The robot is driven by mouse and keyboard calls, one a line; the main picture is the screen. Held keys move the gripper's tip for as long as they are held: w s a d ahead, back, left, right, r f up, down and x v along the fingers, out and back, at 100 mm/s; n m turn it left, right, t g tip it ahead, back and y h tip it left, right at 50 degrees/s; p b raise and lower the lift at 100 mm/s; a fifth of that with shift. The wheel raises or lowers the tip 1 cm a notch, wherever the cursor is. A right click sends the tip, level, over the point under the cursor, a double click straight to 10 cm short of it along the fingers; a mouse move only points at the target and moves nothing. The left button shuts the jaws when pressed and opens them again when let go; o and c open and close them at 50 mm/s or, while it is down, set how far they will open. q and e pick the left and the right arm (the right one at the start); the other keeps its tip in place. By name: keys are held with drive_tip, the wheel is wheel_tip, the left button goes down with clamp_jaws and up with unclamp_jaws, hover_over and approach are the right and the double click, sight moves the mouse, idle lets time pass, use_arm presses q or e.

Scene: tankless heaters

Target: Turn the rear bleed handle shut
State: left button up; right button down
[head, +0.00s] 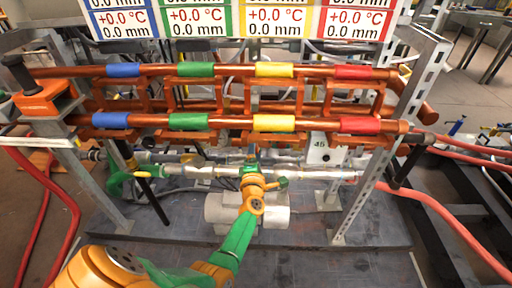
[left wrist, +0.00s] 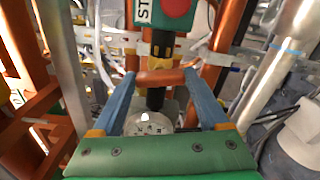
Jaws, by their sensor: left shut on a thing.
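My left gripper (head: 252,153) reaches up from the bottom of the head view to the lower edge of the copper pipe rack. In the left wrist view its two blue fingers (left wrist: 161,78) close on the ends of a short copper-coloured crossbar handle (left wrist: 160,75). The handle lies about level across the picture, on a black upright stem (left wrist: 155,98). A round white dial (left wrist: 151,122) shows below it, partly hidden by the gripper's green palm. In the head view the handle is hidden by my arm and the pipes. My right gripper is in neither view.
The copper pipe rack (head: 213,71) with coloured bands stands in a grey metal frame (head: 410,95). A green box (left wrist: 143,13) with a red button sits just beyond the handle. Red hoses (head: 440,213) run at both sides. A pale cylinder (head: 222,208) lies behind my left arm.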

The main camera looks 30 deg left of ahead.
use_arm(q)
drive_tip(key=shift+a+m, duration=0.1)
drive_tip(key=shift+m, duration=0.7)
drive_tip(key=shift+r, duration=0.1)
drive_tip(key=o, duration=1.1)
drive_tip(key=shift+a, duration=0.1)
drive_tip(key=shift+o, duration=0.7)
drive_tip(key=shift+a, duration=0.15)
drive_tip(key=p+v, duration=0.1)
drive_tip(key=v, duration=0.6)
drive_tip(key=shift+p, duration=0.4)
